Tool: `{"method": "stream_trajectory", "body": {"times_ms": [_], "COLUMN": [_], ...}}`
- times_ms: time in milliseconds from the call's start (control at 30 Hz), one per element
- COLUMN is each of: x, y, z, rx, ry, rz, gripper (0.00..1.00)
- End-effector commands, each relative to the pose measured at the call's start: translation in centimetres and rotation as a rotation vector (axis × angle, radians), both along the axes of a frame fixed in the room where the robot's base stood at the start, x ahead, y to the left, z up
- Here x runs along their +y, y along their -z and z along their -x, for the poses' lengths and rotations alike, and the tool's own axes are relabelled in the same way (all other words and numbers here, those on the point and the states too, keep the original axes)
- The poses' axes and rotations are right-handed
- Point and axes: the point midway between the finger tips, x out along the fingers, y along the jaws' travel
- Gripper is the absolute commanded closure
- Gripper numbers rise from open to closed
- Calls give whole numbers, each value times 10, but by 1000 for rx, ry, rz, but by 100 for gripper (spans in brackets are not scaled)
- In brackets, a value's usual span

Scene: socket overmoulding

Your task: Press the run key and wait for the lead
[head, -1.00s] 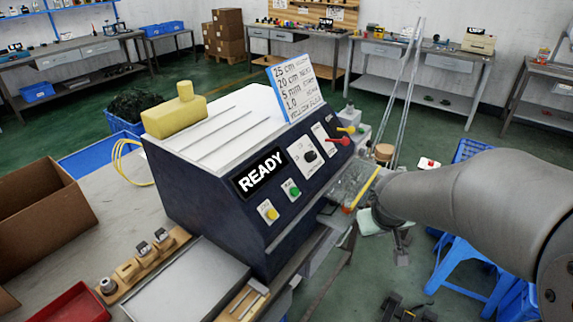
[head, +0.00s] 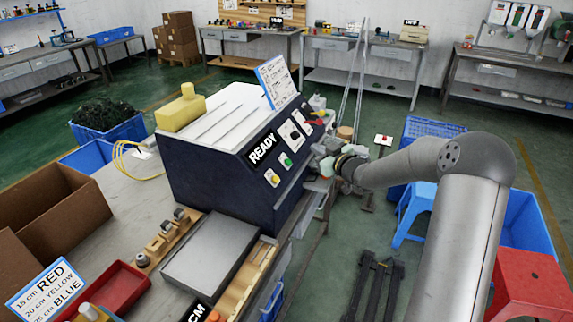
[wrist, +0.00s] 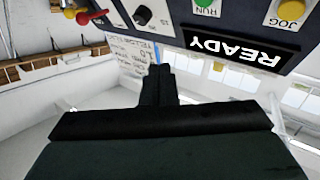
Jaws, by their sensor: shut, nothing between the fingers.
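The dark blue machine (head: 225,185) stands on the bench with a white top and a sloping control panel. Its display (head: 262,149) reads READY; in the wrist view the display (wrist: 241,46) is upside down. The green run key (head: 287,160) sits right of the yellow jog key (head: 273,179). In the wrist view the run key (wrist: 205,5) is cut by the top edge. My gripper (wrist: 160,70) is shut and empty, its fingertips apart from the run key in that picture. In the head view my wrist is by the panel's right end; the fingertips are hard to make out.
A selector knob (wrist: 143,14) and red and yellow levers lie along the panel. A spec card (head: 278,82) stands on the machine. A yellow block (head: 181,112) sits on top. A grey plate (head: 210,258), wooden holders and a red tray (head: 112,290) lie in front.

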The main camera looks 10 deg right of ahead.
Motion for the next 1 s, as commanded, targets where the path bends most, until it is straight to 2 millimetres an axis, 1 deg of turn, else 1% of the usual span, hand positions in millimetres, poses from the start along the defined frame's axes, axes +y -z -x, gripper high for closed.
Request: {"method": "stream_trajectory", "body": {"times_ms": [267,433,800,1000], "x": [3,13,45,54], "y": [4,17,53,60], "z": [-1,-7,-26,-32], "rx": [2,2,1,2], "ry": [-1,-1,-1,1], "rz": [2,1,3,2], "gripper": [100,100,100,100]}}
